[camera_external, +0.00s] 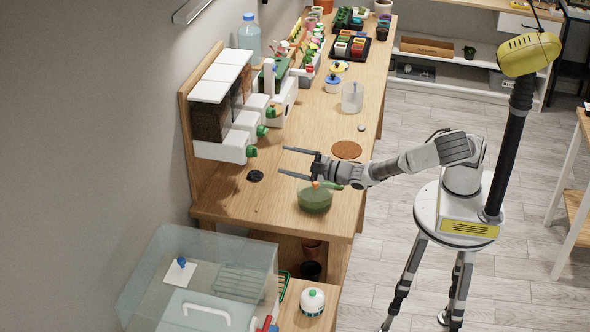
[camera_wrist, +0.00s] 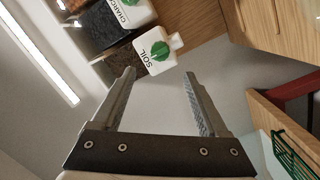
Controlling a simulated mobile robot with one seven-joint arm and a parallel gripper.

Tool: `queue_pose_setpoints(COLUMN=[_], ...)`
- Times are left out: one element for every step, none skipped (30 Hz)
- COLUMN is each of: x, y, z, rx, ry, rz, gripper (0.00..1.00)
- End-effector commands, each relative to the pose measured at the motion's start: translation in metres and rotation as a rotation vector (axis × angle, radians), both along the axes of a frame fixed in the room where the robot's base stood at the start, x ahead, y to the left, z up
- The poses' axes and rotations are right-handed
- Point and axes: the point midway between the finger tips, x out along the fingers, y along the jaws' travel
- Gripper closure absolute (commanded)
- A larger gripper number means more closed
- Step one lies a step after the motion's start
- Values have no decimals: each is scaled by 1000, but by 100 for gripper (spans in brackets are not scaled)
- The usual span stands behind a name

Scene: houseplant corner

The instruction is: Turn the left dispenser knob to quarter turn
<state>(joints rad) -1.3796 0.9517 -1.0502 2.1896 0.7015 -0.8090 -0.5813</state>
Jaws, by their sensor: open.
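A row of white dispensers with clear bins stands against the wall. The end dispenser (camera_external: 221,149), nearest the camera, has a green knob (camera_external: 251,151) on its front. In the wrist view its label reads SOIL, and its green knob (camera_wrist: 160,50) lies ahead of and between the fingers; its exact turn angle is hard to tell. The neighbouring dispenser, partly cut off, has another green knob (camera_wrist: 128,2). My gripper (camera_external: 283,161) is open and empty, over the bench to the right of the end knob and apart from it. Both fingers (camera_wrist: 160,74) show in the wrist view.
A brown round mat (camera_external: 347,149) and a dark disc (camera_external: 255,175) lie nearby. A clear bin (camera_external: 200,280) stands beyond the bench's near end. The space between fingers and knob looks clear.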

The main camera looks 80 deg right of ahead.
Motion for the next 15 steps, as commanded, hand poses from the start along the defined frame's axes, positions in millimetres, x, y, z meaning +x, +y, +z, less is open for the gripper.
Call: queue_pose_setpoints(x=[11,17,25,31,37,45,51,57,64,69,73,78,82,85,89], y=[-3,-4,-4,-6,-6,-8,-8,-9,-9,-11,-11,-11,-12,-12,-13], z=[0,0,0,0,-1,0,0,0,0,0,0,0,0,0,0], rx=[-1,-1,0,-1,-1,0,0,0,-1,-1,-1,-1,0,-1,-1], ry=[-1,0,-1,0,0,-1,-1,-1,0,0,1,0,0,1,1], rz=[-2,-3,-2,-3,-1,-3,-2,-2,-1,-2,-1,-1,-1,-1,-1], gripper=[23,23,23,23,23,23,23,23,23,23,23,23,23,23,23])
